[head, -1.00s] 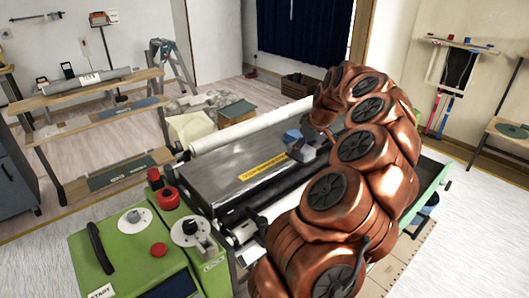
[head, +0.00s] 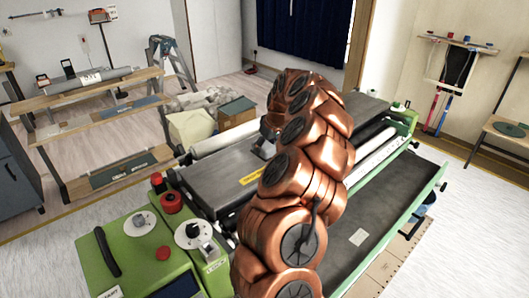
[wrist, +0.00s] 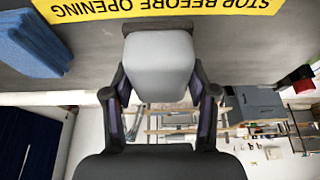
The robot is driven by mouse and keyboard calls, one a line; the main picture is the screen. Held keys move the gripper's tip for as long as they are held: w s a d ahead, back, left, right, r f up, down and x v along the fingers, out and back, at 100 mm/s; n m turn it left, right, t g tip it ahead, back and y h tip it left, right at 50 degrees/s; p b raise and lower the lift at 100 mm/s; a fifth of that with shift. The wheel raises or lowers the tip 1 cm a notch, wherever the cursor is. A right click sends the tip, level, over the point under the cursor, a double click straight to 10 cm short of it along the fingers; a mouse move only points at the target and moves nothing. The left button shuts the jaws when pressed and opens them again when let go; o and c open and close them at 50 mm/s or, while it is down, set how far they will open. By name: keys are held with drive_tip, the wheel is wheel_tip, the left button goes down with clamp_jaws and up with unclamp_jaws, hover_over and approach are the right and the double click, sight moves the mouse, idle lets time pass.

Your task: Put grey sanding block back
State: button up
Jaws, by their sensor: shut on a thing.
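The grey sanding block (wrist: 158,48) is a light grey, rounded block held between both fingers of my gripper (wrist: 160,78) in the wrist view. It is over the dark metal top of the machine, at the edge of a yellow label (wrist: 165,8). I cannot tell whether it touches the top. In the head view my gripper (head: 267,147) shows only in part above the machine top (head: 213,185), beside the yellow label (head: 251,178). My copper-coloured arm hides the rest there.
A blue block (wrist: 32,42) lies on the machine top, left of my gripper in the wrist view. The green control panel (head: 135,242) with red buttons stands at the front left. A shelf rack (head: 95,115) stands at the back left. The lower dark tray (head: 385,210) is mostly clear.

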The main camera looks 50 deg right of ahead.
wheel_tip(320, 180, down, 3)
drive_tip(key=shift+r+p, duration=0.1)
drive_tip(key=shift+p, duration=0.2)
drive_tip(key=shift+f+b, duration=0.45)
drive_tip(key=shift+f, duration=0.05)
drive_tip(key=o, duration=1.2)
drive_tip(key=shift+r+p, duration=0.35)
drive_tip(key=shift+p, duration=0.65)
